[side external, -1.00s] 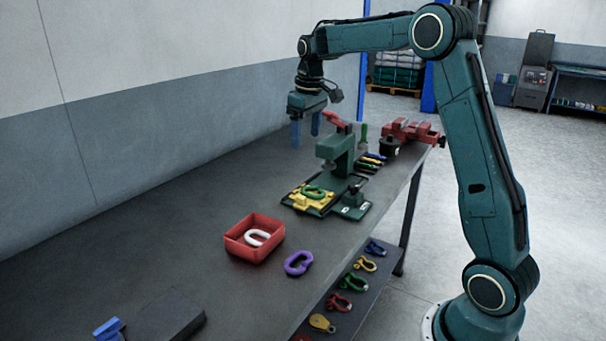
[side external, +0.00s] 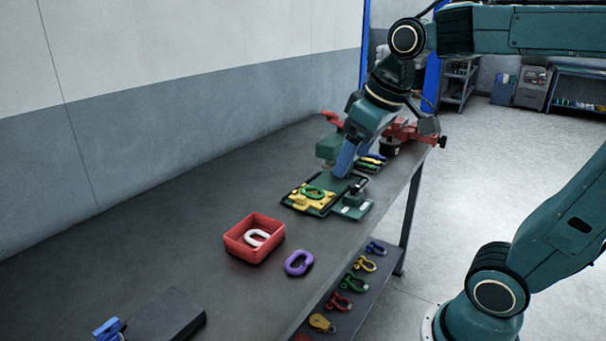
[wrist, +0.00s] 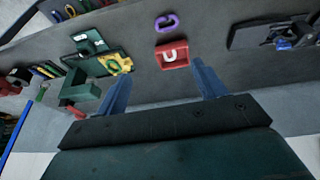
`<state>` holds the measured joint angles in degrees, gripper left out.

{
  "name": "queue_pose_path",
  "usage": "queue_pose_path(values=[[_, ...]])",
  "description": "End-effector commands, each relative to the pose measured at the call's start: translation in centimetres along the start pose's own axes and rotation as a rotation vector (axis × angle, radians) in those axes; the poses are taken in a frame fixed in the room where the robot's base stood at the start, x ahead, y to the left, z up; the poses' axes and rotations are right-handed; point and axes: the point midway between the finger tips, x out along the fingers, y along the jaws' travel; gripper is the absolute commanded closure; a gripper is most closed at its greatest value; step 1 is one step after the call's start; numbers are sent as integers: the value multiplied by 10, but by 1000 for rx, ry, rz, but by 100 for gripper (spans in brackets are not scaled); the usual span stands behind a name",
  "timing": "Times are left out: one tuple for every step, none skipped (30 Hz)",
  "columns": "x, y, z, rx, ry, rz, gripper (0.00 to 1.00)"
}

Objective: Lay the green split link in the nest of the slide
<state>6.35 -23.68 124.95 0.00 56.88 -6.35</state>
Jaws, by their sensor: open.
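The green split link (side external: 313,192) lies on the yellow nest of the slide (side external: 300,200), on the green press base. In the wrist view the yellow slide (wrist: 118,64) shows left of centre, with the link as a small green patch. My gripper (wrist: 160,75) is open, its two blue fingers apart with nothing between them. In the side view my gripper (side external: 345,160) points down in front of the press, above the bench, and its fingers overlap each other. It hides part of the press body. Whether the link lies fully flat is too small to tell.
A red tray (side external: 240,251) holds a white link (side external: 256,238). A purple link (side external: 298,263) lies on the bench beside it. A red vise (side external: 405,132) and hand tools (side external: 372,161) are behind the press.

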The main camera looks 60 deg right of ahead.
Motion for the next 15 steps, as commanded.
queue_pose_path(values=[[-2,-5,13,-3,16,-4,30],[-2,-8,20,-1,25,-7,30],[-2,-12,30,-1,36,-10,30],[-2,-14,37,-1,44,-13,30],[-2,-16,43,1,52,-15,30],[-1,-19,52,2,62,-19,30],[0,-21,58,2,70,-22,30],[1,-22,64,3,77,-24,30],[2,-24,71,5,85,-28,30],[3,-26,76,6,89,-30,30],[4,-27,80,6,94,-32,30],[5,-28,85,7,100,-35,30],[6,-29,88,7,104,-36,30],[7,-29,90,8,106,-38,30],[7,-30,93,9,110,-39,30]])
